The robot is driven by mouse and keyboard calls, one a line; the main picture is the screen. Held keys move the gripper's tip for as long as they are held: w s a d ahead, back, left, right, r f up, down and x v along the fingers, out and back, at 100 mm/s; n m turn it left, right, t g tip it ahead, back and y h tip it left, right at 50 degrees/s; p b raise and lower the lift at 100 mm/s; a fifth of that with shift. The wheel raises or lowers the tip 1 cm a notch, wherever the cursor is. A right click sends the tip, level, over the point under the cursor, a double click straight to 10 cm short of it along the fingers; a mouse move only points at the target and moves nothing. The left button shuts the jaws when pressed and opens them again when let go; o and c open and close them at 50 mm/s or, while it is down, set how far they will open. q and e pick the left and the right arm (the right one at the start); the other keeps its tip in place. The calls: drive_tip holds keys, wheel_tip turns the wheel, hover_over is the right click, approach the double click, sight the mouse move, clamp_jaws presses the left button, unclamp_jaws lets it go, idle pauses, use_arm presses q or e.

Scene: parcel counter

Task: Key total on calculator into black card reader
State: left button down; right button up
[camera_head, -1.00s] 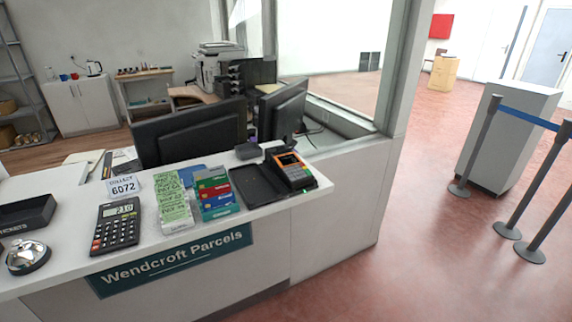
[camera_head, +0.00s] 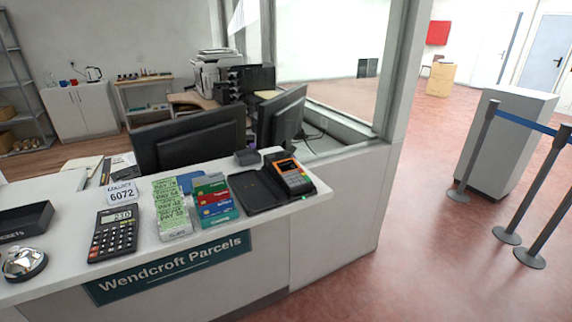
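A dark calculator (camera_head: 114,239) lies on the white counter at the left, its keys facing up. Its lit display (camera_head: 117,216) shows a short number that looks like 210 or 230, too small to read surely. The reader's screen is too small to read. Neither of my grippers is in view.
Between calculator and reader stand a rack of green slips (camera_head: 170,208) and a rack of coloured cards (camera_head: 213,201). A "6072" sign (camera_head: 122,193), a bell (camera_head: 23,262) and a black tray (camera_head: 25,221) are at the left. Monitors (camera_head: 190,143) stand behind the counter.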

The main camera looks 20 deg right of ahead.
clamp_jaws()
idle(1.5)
